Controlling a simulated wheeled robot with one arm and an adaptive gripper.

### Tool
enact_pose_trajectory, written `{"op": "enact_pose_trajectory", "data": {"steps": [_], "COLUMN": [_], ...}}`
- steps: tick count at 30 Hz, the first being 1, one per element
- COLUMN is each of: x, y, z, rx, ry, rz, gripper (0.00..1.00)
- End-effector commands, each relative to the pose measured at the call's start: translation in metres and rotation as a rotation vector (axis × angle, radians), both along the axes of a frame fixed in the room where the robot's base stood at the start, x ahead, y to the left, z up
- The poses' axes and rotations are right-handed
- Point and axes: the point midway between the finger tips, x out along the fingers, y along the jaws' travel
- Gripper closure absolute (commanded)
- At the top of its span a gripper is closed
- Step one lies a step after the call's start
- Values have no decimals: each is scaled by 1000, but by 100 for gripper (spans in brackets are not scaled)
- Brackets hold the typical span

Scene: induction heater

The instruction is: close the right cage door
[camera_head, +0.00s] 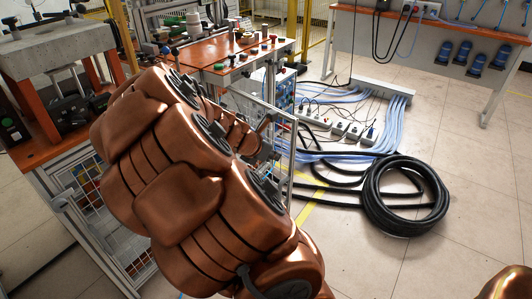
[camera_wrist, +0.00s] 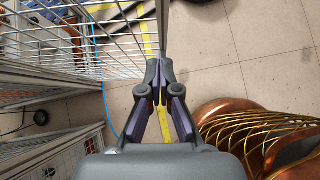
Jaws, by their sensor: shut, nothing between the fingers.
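The right cage door is a wire-mesh panel in a grey metal frame. In the head view its frame (camera_head: 291,160) stands out from the workbench, partly hidden behind my copper arm. In the wrist view its mesh (camera_wrist: 112,40) fills the upper left, and its upright frame edge (camera_wrist: 162,22) ends at my fingertips. The door stands open, swung out from the cage. My gripper (camera_wrist: 159,66) is shut and empty, with its tips right at the frame edge; I cannot tell whether they touch it.
A coiled black hose (camera_head: 405,196) and blue cables (camera_head: 395,125) lie on the floor right of the door. An orange-topped workbench (camera_head: 225,73) stands behind my arm. Another mesh cage section (camera_head: 92,210) is at left. Tiled floor (camera_head: 440,260) is clear at lower right.

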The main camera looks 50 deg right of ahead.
Motion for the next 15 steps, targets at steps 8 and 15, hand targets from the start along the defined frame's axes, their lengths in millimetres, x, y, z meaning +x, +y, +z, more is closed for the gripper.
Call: {"op": "enact_pose_trajectory", "data": {"steps": [8,15], "x": [-5,-6], "y": [-31,-47], "z": [-11,-10], "rx": [0,0], "ry": [1,-1], "rz": [-2,-1], "gripper": [100,100]}}
